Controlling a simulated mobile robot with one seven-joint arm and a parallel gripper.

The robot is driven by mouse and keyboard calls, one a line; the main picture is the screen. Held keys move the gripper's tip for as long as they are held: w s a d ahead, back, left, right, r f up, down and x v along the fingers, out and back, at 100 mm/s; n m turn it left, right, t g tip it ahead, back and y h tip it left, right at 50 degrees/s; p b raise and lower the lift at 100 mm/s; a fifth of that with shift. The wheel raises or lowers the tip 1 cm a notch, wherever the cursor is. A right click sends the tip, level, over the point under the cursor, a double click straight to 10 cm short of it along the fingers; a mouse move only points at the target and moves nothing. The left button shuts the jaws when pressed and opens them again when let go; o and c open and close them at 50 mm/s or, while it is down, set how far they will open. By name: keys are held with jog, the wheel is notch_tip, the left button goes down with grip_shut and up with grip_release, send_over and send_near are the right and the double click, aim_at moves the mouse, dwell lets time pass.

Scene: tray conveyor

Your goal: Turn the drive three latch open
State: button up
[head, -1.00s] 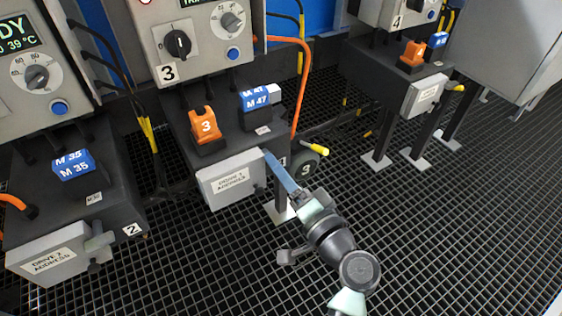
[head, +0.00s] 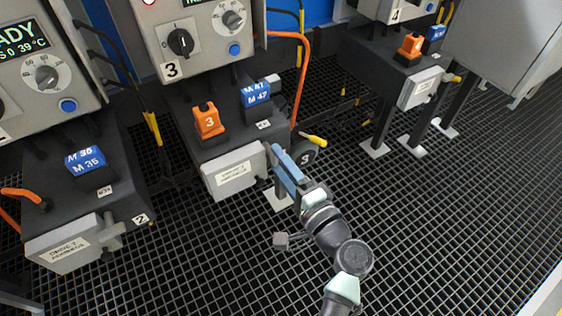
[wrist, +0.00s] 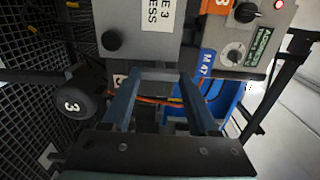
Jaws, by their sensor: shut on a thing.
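The drive three address cover (head: 235,171) is a pale grey box lid on the front of the dark drive three housing. It looks closed. My gripper (head: 280,158) is at the cover's right edge, with its blue fingers pointing up towards it. In the wrist view the two fingers (wrist: 168,88) stand apart, with a grey bar, seemingly the drive three latch (wrist: 167,74), between their tips. My gripper is shut on it. In the head view the fingers mostly hide the latch, so its exact angle is unclear.
An orange plug (head: 209,121) and a blue M 47 plug (head: 256,93) stand on the housing. A round black wheel marked 3 (head: 305,153) and a yellow-tipped lever (head: 314,140) are just right of my gripper. Open grating floor lies further right.

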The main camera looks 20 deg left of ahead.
jog(key=o, duration=1.4)
jog(key=p+v, duration=0.2)
jog(key=v, duration=1.1)
jog(key=shift+p, duration=0.35)
